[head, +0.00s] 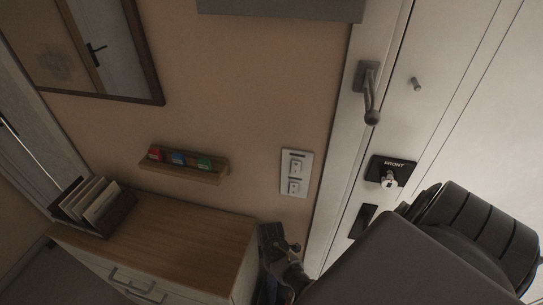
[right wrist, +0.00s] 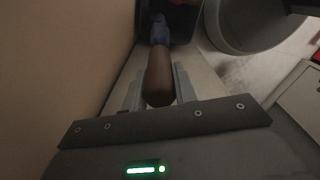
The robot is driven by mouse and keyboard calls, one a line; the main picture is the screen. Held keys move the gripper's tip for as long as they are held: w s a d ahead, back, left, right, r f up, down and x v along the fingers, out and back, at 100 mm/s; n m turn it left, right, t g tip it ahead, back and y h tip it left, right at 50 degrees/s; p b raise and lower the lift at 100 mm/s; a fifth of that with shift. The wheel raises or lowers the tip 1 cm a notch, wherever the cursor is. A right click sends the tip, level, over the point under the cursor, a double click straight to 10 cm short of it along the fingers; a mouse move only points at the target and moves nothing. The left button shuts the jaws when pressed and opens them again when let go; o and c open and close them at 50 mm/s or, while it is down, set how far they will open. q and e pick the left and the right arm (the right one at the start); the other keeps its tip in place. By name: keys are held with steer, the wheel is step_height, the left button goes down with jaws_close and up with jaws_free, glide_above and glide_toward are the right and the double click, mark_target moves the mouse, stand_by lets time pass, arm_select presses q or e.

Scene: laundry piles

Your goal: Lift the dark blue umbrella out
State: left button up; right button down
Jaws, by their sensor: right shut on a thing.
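The dark blue umbrella has a brown handle (right wrist: 159,78) in the right wrist view. Its blue folded cloth (right wrist: 158,30) runs down into a dark open container (right wrist: 183,27); its lower end is hidden. My right gripper (right wrist: 157,88) is shut on the brown handle, one finger on each side. In the head view my right gripper (head: 284,250) is beside the right end of the wooden cabinet, and a little dark blue shows below it. My left gripper is not in view.
The cabinet (head: 190,222) holds a letter rack (head: 92,205) at its left end. A small shelf with coloured items (head: 185,163) and a switch plate (head: 295,172) are on the wall. The white door with a handle (head: 370,95) and key plate (head: 390,171) is at right.

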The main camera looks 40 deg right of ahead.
step_height(320, 180, up, 2)
steer(key=shift+r+p, duration=0.1)
steer(key=shift+p, duration=0.2)
steer(key=shift+r, duration=1.2)
steer(key=c, duration=1)
jaws_free()
steer(key=shift+c, duration=0.2)
steer(key=shift+r, duration=0.3)
step_height(320, 180, up, 10)
steer(key=b, duration=0.1)
steer(key=shift+r+b, duration=0.15)
steer(key=shift+b, duration=0.2)
